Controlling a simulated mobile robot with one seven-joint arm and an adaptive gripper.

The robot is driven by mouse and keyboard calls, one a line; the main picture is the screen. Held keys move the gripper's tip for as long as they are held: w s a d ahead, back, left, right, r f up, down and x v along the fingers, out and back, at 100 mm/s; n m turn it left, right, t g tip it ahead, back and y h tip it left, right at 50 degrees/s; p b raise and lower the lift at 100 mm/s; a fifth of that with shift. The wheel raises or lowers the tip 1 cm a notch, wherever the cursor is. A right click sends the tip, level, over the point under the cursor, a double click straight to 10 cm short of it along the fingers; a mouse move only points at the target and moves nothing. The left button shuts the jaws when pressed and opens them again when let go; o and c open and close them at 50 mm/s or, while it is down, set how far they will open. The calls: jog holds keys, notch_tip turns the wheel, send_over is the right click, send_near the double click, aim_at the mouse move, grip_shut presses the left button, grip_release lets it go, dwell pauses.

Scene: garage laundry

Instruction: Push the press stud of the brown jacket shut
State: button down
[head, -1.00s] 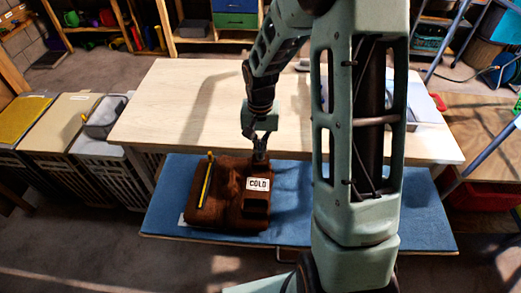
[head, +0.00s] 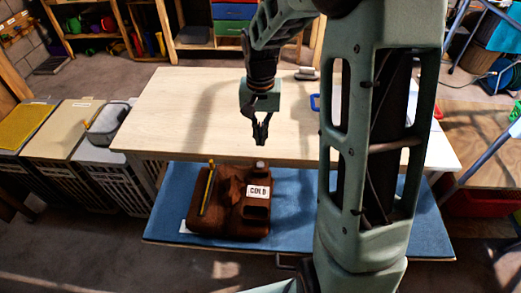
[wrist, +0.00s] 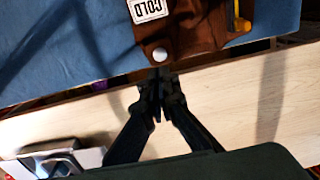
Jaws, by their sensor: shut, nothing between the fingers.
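The brown jacket (head: 228,215) lies bunched on the blue surface, and it also shows at the top of the wrist view (wrist: 190,38). A white label reading COLD (head: 258,192) is on it. A round silvery press stud (wrist: 159,55) sits at the jacket's edge near the label; in the head view it is a small pale spot (head: 260,166). I cannot tell whether the stud is fastened. My gripper (head: 261,145) is shut and empty, apart from the jacket and above the wooden tabletop. Its fingers (wrist: 158,85) point toward the stud in the wrist view.
A yellow pencil-like stick (head: 207,188) lies on the jacket's left side. The wooden table (head: 180,110) is largely clear in its left and middle parts. A grey-and-white object (wrist: 55,160) lies on the table.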

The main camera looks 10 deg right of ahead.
jog(key=shift+r, duration=1.95)
